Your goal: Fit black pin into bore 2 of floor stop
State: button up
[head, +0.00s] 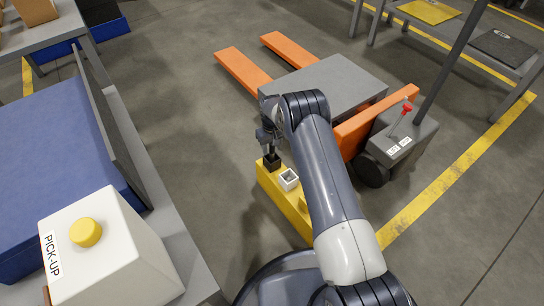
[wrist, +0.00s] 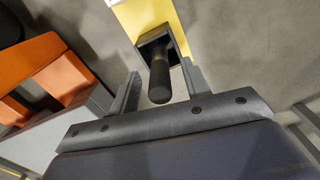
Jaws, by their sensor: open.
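The yellow floor stop (head: 268,187) lies on the floor in the head view, partly hidden by my arm. It bears a dark square collar (head: 272,163) at its far end and a white square collar (head: 289,180) nearer. In the wrist view the black pin (wrist: 159,82) stands with its far end inside the dark collar (wrist: 172,36) on the yellow stop (wrist: 148,17). My gripper (wrist: 160,88) is open, with one finger on each side of the pin and visible gaps to it. In the head view my gripper (head: 270,143) is above the dark collar. No bore numbers are readable.
An orange pallet truck (head: 352,128) with a grey load (head: 325,85) stands close to the right of the floor stop. A bench with a blue mat (head: 60,150) and a PICK-UP button box (head: 105,255) is at the left. The floor between is clear.

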jog(key=shift+r, duration=0.1)
grip_shut()
dwell(0.4)
